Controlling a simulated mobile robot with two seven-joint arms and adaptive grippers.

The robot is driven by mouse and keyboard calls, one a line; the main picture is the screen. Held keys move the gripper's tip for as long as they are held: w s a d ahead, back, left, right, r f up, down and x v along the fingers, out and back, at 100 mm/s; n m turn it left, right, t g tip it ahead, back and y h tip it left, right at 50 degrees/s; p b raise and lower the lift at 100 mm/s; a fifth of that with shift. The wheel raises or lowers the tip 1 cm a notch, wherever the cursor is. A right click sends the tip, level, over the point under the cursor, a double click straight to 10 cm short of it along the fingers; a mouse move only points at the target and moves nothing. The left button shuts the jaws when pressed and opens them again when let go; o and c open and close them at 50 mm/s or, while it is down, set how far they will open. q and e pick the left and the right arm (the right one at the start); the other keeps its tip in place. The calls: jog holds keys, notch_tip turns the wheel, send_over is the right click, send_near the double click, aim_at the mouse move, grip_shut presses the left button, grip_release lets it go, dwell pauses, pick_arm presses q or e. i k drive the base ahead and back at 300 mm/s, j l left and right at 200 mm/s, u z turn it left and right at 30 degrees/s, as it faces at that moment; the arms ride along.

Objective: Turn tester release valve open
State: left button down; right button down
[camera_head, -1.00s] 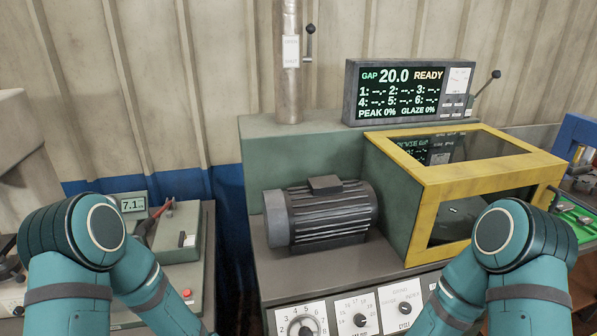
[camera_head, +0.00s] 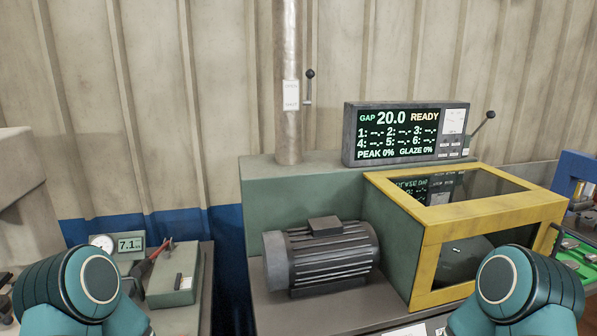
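A small tester on the left bench has a round white gauge (camera_head: 103,243) and a display reading 7.1 (camera_head: 130,244). Beside them is a grey-green box (camera_head: 175,275) with a red-handled lever or tool (camera_head: 160,251) at its left edge. I cannot tell which part is the release valve; my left arm covers part of this area. My two teal arms show at the lower left and lower right, but both grippers are below the picture.
A motor (camera_head: 322,258) and a yellow-framed guard box (camera_head: 432,255) stand on the middle bench. Behind them a screen (camera_head: 405,133) reads GAP 20.0 READY. A vertical pipe (camera_head: 288,90) has a black-knobbed lever (camera_head: 309,85). A green tray (camera_head: 570,255) is at the right.

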aim_at(179, 277)
jog(key=u, duration=1.15)
